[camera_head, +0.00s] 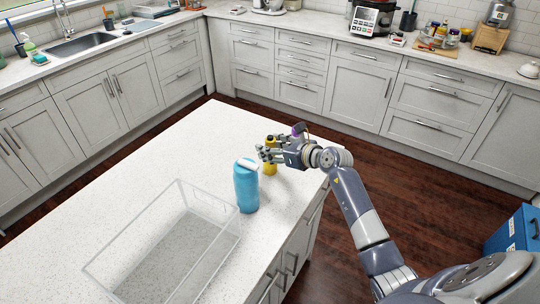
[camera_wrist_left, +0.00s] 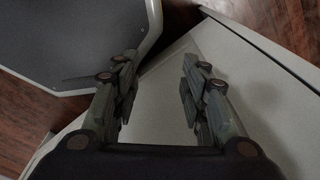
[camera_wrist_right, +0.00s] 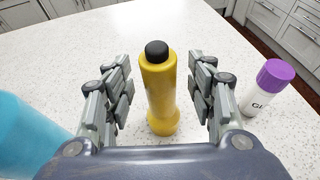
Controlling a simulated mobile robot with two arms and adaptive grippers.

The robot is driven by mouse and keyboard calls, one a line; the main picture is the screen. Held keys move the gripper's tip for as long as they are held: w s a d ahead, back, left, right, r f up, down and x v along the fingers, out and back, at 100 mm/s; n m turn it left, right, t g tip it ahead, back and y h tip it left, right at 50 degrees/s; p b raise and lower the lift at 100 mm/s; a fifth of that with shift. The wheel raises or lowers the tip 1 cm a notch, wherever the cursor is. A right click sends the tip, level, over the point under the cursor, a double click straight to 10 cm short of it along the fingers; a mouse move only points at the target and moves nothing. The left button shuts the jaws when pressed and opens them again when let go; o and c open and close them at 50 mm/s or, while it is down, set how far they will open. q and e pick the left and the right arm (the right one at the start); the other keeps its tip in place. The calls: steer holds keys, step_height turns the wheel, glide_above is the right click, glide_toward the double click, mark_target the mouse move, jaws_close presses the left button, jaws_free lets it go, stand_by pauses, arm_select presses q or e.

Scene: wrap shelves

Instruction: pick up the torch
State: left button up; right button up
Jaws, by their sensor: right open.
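The torch is a yellow, bottle-shaped thing with a black end (camera_wrist_right: 160,90). It stands upright on the white counter and also shows in the head view (camera_head: 270,168), partly hidden by my right gripper. My right gripper (camera_head: 266,149) is open, with its fingers on either side of the torch in the right wrist view (camera_wrist_right: 160,75). Gaps show between the torch and both fingers, and it does not seem gripped. My left gripper (camera_wrist_left: 157,75) is open and empty, low down beside pale panels. It does not show in the head view.
A blue bottle (camera_head: 246,190) stands close in front of the torch. A white bottle with a purple cap (camera_wrist_right: 270,85) stands on its other side. A clear open bin (camera_head: 112,244) sits on the near left of the counter (camera_head: 180,150). The counter's far left is clear.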

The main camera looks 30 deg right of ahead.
steer(key=shift+w+a+f, duration=0.15)
steer(key=shift+w+f, duration=0.1)
steer(key=shift+w, duration=0.25)
steer(key=shift+c, duration=0.2)
jaws_close()
steer(key=shift+r, duration=0.15)
